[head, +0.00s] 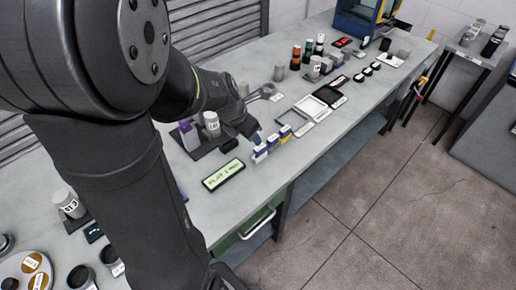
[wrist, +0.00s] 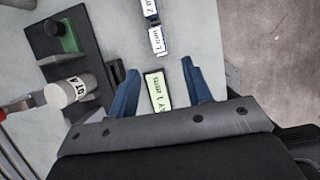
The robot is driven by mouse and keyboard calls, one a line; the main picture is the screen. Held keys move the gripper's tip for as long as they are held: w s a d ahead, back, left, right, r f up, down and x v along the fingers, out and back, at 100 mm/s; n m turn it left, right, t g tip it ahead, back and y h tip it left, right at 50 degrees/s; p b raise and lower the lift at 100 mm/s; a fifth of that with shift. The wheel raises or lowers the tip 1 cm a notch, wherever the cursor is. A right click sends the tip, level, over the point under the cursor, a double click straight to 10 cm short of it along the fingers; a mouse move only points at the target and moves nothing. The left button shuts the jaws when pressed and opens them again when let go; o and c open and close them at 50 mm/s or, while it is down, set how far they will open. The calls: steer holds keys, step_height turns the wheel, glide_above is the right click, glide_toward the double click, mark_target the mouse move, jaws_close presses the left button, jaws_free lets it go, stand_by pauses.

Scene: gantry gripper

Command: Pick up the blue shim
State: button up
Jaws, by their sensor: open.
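Several small blue blocks with white labels, likely the shims, stand in a row on the bench; the nearest block (head: 260,155) is at the left end of the row in the head view. I cannot tell which one is the blue shim. In the wrist view, one labelled block (wrist: 157,42) lies just beyond the fingertips, with another (wrist: 151,9) at the top edge. My gripper (wrist: 158,74) is open, its two blue fingers apart with nothing held between them. In the head view my arm partly hides my gripper (head: 253,133), just left of the row.
A display (head: 223,174) with green screen lies on the bench, also visible between my fingers in the wrist view (wrist: 157,90). The bench's front edge is close on the right.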

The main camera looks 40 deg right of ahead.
mark_target(260, 147)
steer(key=x, duration=1.1)
steer(key=shift+w+d+f, duration=0.1)
steer(key=shift+w+d, duration=0.1)
steer(key=shift+d, duration=0.1)
steer(key=shift+c, duration=0.3)
jaws_close()
